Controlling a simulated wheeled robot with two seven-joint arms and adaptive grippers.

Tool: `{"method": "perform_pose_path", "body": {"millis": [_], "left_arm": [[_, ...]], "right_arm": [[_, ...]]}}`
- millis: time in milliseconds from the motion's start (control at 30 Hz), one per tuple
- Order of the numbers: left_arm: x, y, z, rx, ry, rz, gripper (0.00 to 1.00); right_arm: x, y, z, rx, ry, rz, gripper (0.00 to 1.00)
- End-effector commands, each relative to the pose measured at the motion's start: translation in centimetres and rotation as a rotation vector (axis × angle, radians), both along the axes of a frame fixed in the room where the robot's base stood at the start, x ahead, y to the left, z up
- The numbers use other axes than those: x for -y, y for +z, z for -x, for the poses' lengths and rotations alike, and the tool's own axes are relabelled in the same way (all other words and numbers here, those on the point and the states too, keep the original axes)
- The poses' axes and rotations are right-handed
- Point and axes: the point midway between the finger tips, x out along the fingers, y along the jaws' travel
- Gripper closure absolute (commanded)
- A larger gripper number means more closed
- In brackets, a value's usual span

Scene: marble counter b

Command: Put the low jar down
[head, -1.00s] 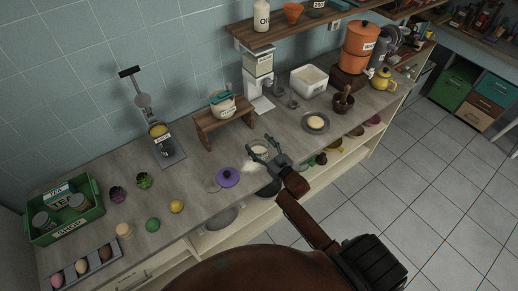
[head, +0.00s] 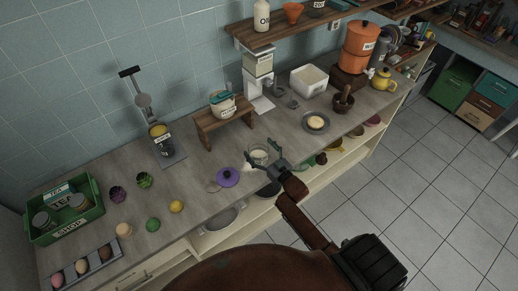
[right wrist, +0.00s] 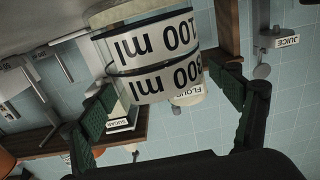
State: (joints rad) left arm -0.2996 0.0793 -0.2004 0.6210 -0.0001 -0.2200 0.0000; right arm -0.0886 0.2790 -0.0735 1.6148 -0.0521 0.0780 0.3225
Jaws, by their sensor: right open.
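The low jar (head: 259,152) is clear glass with pale contents and appears to stand upright on the counter (head: 200,163) in the head view. In the right wrist view the low jar (right wrist: 150,55) shows a white label with black ml markings. My right gripper (head: 260,154) is open, with its fingers on either side of the jar. In the right wrist view there are gaps between the fingers (right wrist: 165,105) and the jar. My left gripper is not in view.
Open shelves lie below the front edge.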

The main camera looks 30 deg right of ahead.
Motion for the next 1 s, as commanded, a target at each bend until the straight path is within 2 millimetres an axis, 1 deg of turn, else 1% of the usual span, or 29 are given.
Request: {"method": "perform_pose_path", "body": {"millis": [133,200,267,367,600,700,833,1000], "left_arm": [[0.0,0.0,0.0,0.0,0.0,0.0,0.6],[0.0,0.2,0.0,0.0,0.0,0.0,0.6],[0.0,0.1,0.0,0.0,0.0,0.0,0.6],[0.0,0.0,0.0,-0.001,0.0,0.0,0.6],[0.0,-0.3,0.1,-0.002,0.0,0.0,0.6],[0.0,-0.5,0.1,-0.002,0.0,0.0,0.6],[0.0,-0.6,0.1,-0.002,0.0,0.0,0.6],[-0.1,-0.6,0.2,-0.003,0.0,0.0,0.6]], "right_arm": [[0.0,0.1,0.0,0.0,0.0,0.0,0.16],[0.0,0.4,0.0,0.001,0.0,0.0,0.16],[0.1,0.2,0.7,-0.001,0.0,0.001,0.16],[0.2,0.1,2.2,-0.002,-0.001,0.001,0.16],[0.6,0.0,7.3,-0.004,-0.001,0.001,0.16],[0.8,0.1,9.1,-0.001,-0.001,0.001,0.16],[0.9,0.2,10.9,-0.001,-0.001,0.001,0.16],[1.0,0.2,11.9,0.0,0.0,0.001,0.16]]}}
